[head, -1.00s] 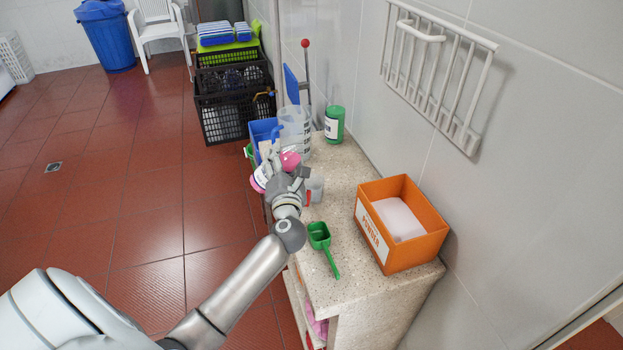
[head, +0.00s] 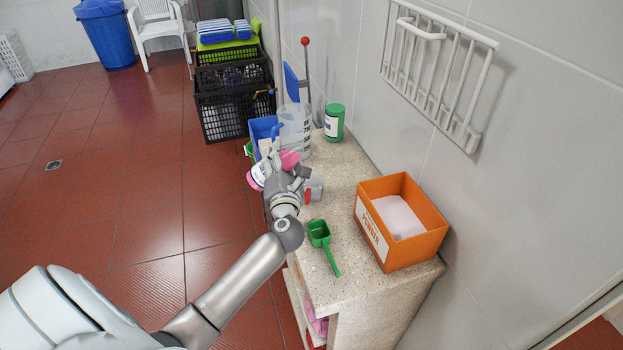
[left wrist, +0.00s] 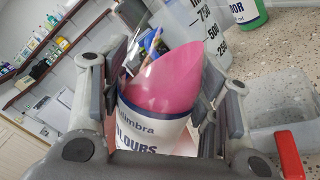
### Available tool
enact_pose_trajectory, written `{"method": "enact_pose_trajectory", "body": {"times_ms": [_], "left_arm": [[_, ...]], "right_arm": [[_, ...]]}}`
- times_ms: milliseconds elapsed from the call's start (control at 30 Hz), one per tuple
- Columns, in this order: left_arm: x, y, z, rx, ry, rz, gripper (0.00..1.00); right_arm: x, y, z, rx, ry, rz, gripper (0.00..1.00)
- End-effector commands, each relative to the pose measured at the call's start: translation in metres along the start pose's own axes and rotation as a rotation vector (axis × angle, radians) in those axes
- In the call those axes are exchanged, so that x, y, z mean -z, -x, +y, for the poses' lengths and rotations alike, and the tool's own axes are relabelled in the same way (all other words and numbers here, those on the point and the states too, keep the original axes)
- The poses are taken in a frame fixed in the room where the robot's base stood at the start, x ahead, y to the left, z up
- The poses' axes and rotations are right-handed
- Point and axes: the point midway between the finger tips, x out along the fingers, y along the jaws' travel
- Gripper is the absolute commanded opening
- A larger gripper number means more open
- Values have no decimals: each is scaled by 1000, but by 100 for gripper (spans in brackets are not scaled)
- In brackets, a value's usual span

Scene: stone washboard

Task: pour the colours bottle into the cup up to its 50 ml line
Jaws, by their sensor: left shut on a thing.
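The colours bottle (left wrist: 152,122), white with a pink top and a COLOURS label, is held between the fingers of my left gripper (head: 280,172). The bottle also shows in the head view (head: 259,175), tilted above the left edge of the counter and partly covered by the gripper. A small clear cup (head: 316,187) with a red part stands on the counter just right of the gripper. In the left wrist view the cup (left wrist: 270,103) is at the right. Its 50 ml line and contents cannot be made out. My right gripper is not in view.
A large clear graduated jug (head: 295,135) and a green bottle (head: 334,122) stand behind. A green scoop (head: 319,234) and an orange powder box (head: 402,225) lie nearer on the stone counter (head: 345,285). A wall rack (head: 432,75) hangs at right.

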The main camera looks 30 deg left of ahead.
Motion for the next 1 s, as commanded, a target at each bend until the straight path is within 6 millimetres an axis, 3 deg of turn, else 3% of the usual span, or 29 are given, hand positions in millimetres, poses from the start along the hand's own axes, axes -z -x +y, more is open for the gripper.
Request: {"method": "enact_pose_trajectory", "body": {"times_ms": [1000], "left_arm": [[4,0,0,-3,-63,-6,19]], "right_arm": [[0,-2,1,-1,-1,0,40]]}}
